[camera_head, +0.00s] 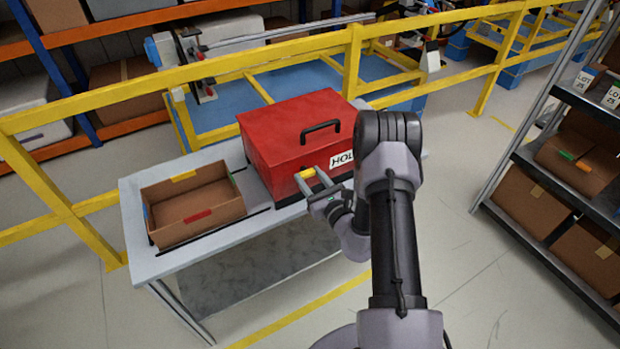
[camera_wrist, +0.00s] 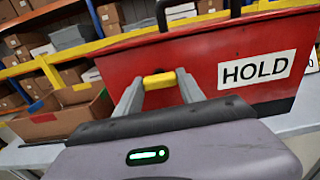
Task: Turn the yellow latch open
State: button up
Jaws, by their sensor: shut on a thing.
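The yellow latch (camera_head: 307,173) is on the front face of the red box (camera_head: 262,165). In the wrist view the latch (camera_wrist: 159,81) is a short yellow bar lying about level, between the two grey fingers. My gripper (camera_head: 312,178) is at the front of the box, shut on the latch; it also shows in the wrist view (camera_wrist: 158,88). The fingers hide the ends of the latch and part of the box front. The box lid looks closed, with a black handle (camera_head: 320,130) on top.
An open cardboard box (camera_head: 225,214) with coloured tabs stands left of the red box on the grey table (camera_head: 142,262). A yellow guard rail (camera_head: 130,92) runs behind the table. Metal shelves (camera_head: 545,180) with cartons stand at right. The floor between is clear.

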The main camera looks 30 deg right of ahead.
jog(key=o, duration=1.4)
jog(key=shift+c, duration=0.2)
jog(key=s, duration=1.7)
jog(key=shift+s+d+p, duration=0.25)
jog(key=shift+p, duration=0.1)
